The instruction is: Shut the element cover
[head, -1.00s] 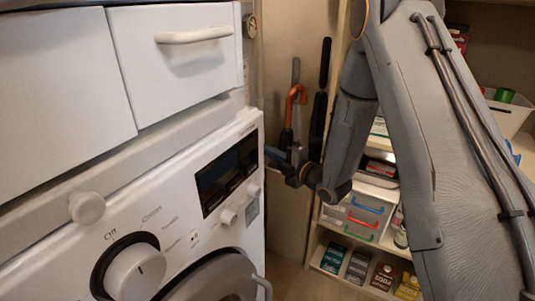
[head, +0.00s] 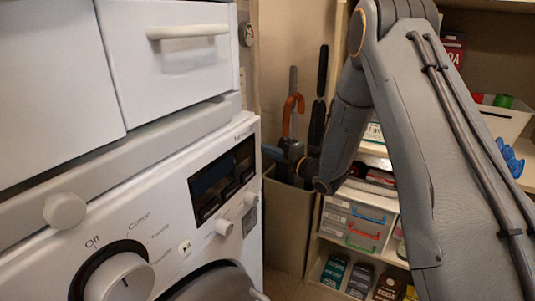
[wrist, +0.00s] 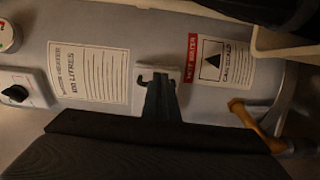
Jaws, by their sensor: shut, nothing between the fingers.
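My gripper (wrist: 161,98) is shut and empty. In the wrist view its narrow dark fingers point at a grey water heater tank (wrist: 118,62). Their tips overlap a small light plate (wrist: 147,73) with dark hook-like edges on the tank. This plate may be the element cover; I cannot tell whether it is open or shut, or whether my fingers touch it. In the head view my gripper (head: 275,153) is beyond the right edge of the white washing machine (head: 180,215), pointing left. The heater does not show there.
An orange-yellow pipe (wrist: 246,116) is at right. In the head view, umbrellas stand in a bin (head: 288,222), beside shelves with drawers (head: 356,224).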

